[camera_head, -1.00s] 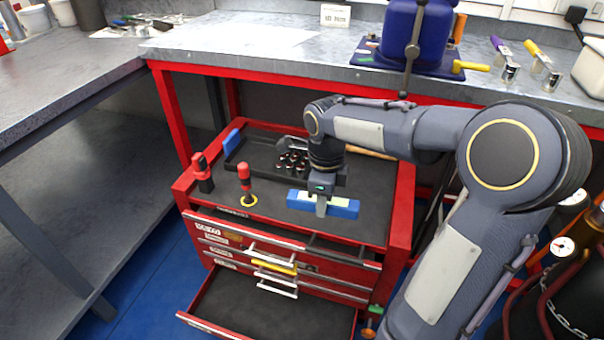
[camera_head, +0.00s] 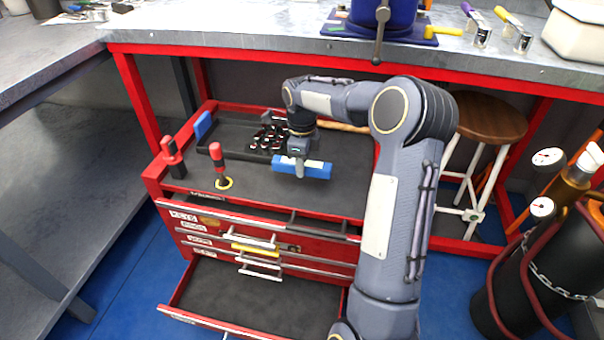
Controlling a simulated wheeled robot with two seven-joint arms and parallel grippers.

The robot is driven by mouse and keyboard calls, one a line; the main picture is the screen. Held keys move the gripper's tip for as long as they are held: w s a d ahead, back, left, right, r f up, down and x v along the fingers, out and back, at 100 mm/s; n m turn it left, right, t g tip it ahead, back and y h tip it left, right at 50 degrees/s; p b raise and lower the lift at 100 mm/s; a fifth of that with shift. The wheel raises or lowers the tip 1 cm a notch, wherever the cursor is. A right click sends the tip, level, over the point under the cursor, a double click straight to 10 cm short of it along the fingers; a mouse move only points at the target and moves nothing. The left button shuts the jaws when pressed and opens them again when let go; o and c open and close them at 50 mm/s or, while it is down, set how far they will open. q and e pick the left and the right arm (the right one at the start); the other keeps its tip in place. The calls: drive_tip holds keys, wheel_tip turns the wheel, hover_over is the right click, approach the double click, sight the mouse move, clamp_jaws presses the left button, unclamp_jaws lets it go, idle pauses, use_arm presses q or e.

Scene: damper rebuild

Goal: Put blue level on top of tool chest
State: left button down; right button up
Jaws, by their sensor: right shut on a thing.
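The red tool chest (camera_head: 342,193) stands under the workbench, with a dark mat on its top. The blue level (camera_head: 316,170) is a short blue bar over the middle of that top. My right gripper (camera_head: 299,172) points down and is shut on the level near its middle. The level looks level and very close to the mat; I cannot tell whether it touches. My left gripper is not in view.
A red-handled screwdriver (camera_head: 218,160), a red and black tool (camera_head: 172,157), a blue item (camera_head: 203,125) and a black tray of sockets (camera_head: 268,138) are on the chest top. The bottom drawer (camera_head: 250,296) is open. A stool (camera_head: 490,120) and a dark cylinder (camera_head: 520,285) stand right.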

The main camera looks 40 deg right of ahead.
drive_tip(key=shift+w+d+f+b, duration=0.15)
drive_tip(key=shift+f+b, duration=0.35)
drive_tip(key=shift+f, duration=1.3)
drive_tip(key=shift+f, duration=0.15)
drive_tip(key=o, duration=1)
